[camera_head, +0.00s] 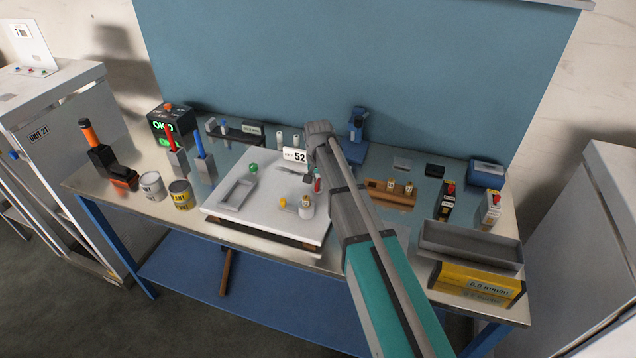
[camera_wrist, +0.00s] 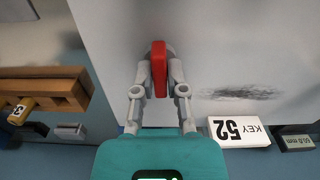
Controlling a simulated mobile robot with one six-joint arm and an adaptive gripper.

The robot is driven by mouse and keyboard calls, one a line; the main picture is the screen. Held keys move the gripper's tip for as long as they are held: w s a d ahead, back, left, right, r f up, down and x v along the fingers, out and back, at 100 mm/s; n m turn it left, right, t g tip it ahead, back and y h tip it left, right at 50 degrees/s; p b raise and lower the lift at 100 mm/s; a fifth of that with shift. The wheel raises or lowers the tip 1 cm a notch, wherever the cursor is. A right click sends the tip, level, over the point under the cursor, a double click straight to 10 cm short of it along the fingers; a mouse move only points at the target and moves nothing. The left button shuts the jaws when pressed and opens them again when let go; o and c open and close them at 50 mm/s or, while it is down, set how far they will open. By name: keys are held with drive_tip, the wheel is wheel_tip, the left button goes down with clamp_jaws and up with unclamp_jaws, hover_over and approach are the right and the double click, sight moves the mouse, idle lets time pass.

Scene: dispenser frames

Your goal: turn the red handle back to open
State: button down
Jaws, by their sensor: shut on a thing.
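The red handle (camera_wrist: 158,65) stands up from a pale flat panel in the upper middle of the wrist view. My gripper (camera_wrist: 159,78) has one finger on each side of it, closed on its flanks. In the head view a small piece of the red handle (camera_head: 317,182) shows beside my arm, at the right side of the white board (camera_head: 275,200). My arm hides much of the fingers there. The wrist view does not show clearly how far the handle is turned.
A "KEY 52" tag (camera_wrist: 239,131) lies near my gripper. The board carries a green knob (camera_head: 253,168), a grey tray (camera_head: 237,194) and small brass parts. A wooden rack (camera_head: 392,192) and a grey bin (camera_head: 470,246) stand to the right, paint cans (camera_head: 181,195) to the left.

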drive_tip(key=shift+m, duration=0.5)
drive_tip(key=c, duration=0.7)
unclamp_jaws()
drive_tip(key=shift+n, duration=0.6)
